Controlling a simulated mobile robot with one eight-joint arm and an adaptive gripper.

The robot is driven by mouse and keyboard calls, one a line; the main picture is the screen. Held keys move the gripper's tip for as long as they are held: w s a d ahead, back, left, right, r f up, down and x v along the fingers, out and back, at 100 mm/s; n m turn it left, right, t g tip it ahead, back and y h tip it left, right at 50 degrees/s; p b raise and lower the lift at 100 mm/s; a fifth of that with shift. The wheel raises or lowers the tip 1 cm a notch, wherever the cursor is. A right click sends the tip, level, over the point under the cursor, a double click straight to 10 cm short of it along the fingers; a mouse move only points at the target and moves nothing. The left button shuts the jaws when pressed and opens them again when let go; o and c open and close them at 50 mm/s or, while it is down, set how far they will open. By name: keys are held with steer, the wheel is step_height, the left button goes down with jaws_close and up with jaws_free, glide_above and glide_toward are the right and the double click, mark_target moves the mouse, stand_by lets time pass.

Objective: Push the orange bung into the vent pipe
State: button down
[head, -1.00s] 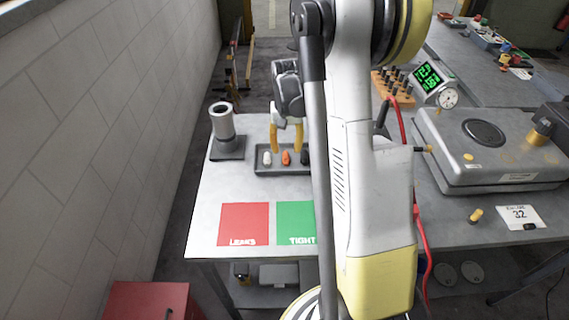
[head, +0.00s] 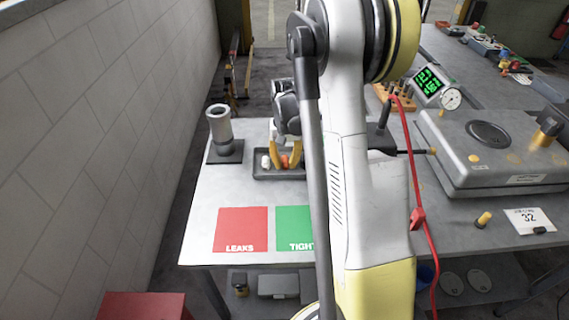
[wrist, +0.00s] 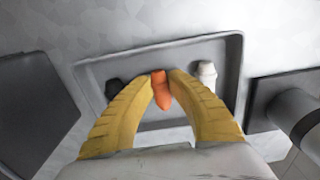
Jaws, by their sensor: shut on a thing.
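The orange bung (head: 285,161) is between the yellow fingers of my gripper (head: 286,158), over the dark tray (head: 262,177). In the wrist view the fingertips press on both sides of the orange bung (wrist: 161,92), so my gripper (wrist: 160,78) is shut on it. Whether the bung still touches the tray floor, I cannot tell. The vent pipe (head: 219,124) is a grey upright tube with an open top on a dark square base, left of the tray. Part of a grey tube shows at the right of the wrist view (wrist: 297,112).
A white bung (wrist: 207,74) and a black bung (wrist: 117,88) are in the tray on either side of my fingers. Red (head: 240,225) and green (head: 293,222) mats lie in front. Free table lies between tray and pipe base. A wall rises at left.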

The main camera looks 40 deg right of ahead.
mark_target(285, 162)
steer(key=shift+r+p, duration=2.35)
steer(key=shift+r, duration=1.2)
